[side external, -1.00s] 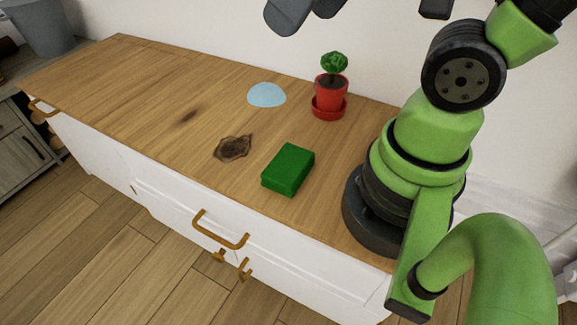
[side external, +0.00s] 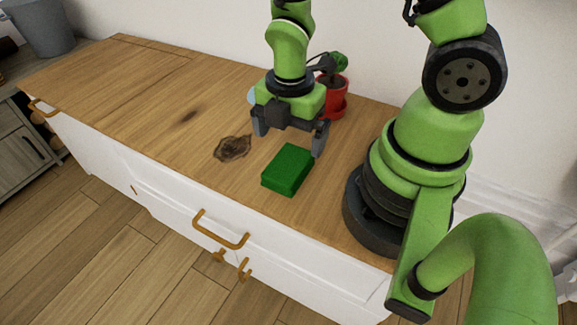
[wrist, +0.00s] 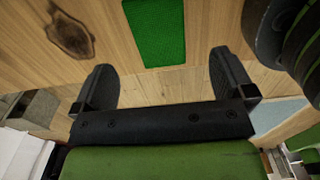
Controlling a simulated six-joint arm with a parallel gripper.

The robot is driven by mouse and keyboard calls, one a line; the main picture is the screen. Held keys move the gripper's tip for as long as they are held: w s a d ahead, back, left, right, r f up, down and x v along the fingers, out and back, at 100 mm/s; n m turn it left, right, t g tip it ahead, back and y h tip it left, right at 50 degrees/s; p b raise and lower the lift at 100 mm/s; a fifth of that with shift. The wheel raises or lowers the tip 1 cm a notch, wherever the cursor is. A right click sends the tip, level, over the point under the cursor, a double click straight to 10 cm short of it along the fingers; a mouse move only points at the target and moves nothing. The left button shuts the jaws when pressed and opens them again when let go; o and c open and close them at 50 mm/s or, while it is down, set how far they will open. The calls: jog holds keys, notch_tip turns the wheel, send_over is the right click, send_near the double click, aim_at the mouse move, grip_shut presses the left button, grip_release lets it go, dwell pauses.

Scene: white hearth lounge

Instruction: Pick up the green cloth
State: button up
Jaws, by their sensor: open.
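The green cloth (side external: 288,169) is a folded, block-like green piece lying on the wooden top, near its front edge. It also shows in the wrist view (wrist: 156,32), at the top middle, cut off by the frame edge. My gripper (side external: 290,146) is open and empty, with its fingers pointing down. It hangs above and a little behind the cloth, apart from it. In the wrist view the two fingers (wrist: 163,82) stand apart, with the cloth beyond the gap between them.
A red pot with a green plant (side external: 334,92) stands behind my gripper, partly covered. A pale blue object (side external: 251,96) is mostly hidden behind the gripper.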

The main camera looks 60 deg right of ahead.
aim_at(288, 162)
jog(key=shift+a+f, duration=0.15)
jog(key=shift+f, duration=3.45)
jog(key=c, duration=1)
jog(key=shift+r, duration=0.1)
jog(key=shift+r, duration=4.95)
